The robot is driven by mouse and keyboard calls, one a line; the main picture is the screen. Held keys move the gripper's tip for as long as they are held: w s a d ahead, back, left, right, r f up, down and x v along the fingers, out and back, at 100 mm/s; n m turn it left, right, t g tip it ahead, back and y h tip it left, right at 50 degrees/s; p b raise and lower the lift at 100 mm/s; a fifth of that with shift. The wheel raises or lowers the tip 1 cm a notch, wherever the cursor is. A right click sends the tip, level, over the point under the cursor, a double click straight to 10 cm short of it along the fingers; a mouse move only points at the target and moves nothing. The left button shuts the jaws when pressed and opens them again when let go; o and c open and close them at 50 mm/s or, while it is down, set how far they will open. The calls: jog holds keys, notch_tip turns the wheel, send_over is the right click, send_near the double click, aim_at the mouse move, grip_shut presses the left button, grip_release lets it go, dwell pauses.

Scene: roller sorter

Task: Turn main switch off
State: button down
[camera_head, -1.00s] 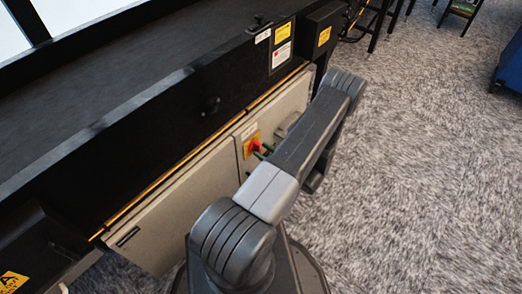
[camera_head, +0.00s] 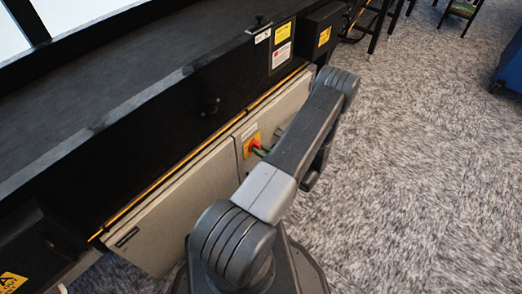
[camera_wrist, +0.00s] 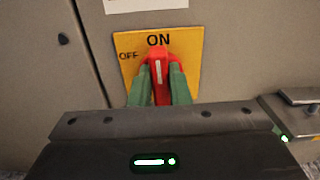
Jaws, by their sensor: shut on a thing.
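The main switch is a red rotary handle (camera_wrist: 158,62) on a yellow plate (camera_wrist: 188,45) marked ON at the top and OFF at the upper left. In the wrist view the handle stands close to upright, its white mark near ON. The green fingers of my gripper (camera_wrist: 159,80) are shut on the handle, one on each side. In the head view the yellow plate (camera_head: 247,144) sits on the grey cabinet front, and my arm hides part of the gripper and switch.
The grey cabinet (camera_head: 175,210) runs under a black conveyor frame (camera_head: 130,140). A white label (camera_wrist: 130,4) is above the switch. Carpeted floor (camera_head: 420,180) at the right is open, with a blue object (camera_head: 510,70) at the far right edge.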

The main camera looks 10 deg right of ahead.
jog(key=shift+f, duration=0.1)
jog(key=shift+s+a+f+n+b, duration=0.1)
jog(key=shift+a+f+n+b, duration=0.05)
jog(key=shift+n+b, duration=2.55)
jog(key=shift+s+a+f+n+b, duration=0.1)
jog(key=shift+f+n+b, duration=0.05)
jog(key=shift+n+b, duration=2.55)
jog(key=shift+s+a+f+n+b, duration=0.15)
jog(key=shift+n+b, duration=1.8)
jog(key=shift+n, duration=1.45)
jog(key=c, duration=1.4)
grip_release()
jog(key=shift+o, duration=0.2)
